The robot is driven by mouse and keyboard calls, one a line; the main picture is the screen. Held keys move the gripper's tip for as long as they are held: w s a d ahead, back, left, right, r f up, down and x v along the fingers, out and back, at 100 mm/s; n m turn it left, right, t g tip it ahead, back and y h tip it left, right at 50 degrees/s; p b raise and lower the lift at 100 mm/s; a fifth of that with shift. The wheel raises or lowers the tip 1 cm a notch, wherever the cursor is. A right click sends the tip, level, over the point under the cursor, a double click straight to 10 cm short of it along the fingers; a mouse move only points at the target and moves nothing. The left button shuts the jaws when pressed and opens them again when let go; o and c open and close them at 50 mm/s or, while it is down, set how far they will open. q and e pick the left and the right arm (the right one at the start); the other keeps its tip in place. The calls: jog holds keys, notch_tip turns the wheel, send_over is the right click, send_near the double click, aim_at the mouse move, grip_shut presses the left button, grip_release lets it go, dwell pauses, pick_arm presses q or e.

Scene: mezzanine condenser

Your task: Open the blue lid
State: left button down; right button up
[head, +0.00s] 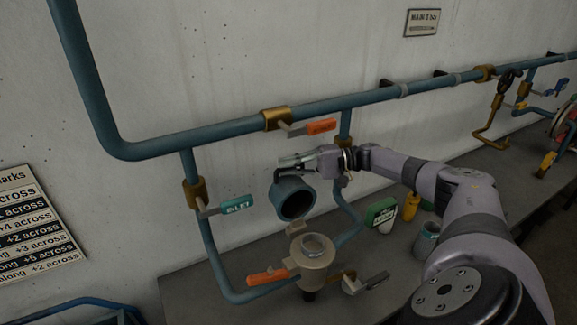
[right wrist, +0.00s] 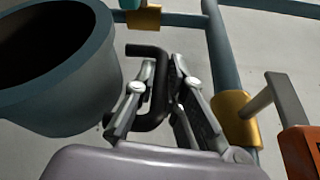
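The blue lid (head: 277,200) is a hollow blue-grey cap. In the head view it hangs tilted above the pale round pot (head: 314,262), its dark hollow facing me, and the pot's round mouth is uncovered. The lid also fills the upper left of the right wrist view (right wrist: 80,105). My right gripper (head: 288,160) is just above the lid. In the right wrist view its fingers (right wrist: 163,72) are apart, with the lid's black bent handle (right wrist: 160,70) beside and partly between them; contact is unclear. My left gripper is out of view.
Blue pipes (head: 225,130) run along the wall, with an orange-handled valve (head: 321,127), a teal-handled valve (head: 237,204) and a lower orange handle (head: 267,277) close around the pot.

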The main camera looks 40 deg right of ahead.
jog(key=o, duration=0.4)
jog(key=v, duration=1.2)
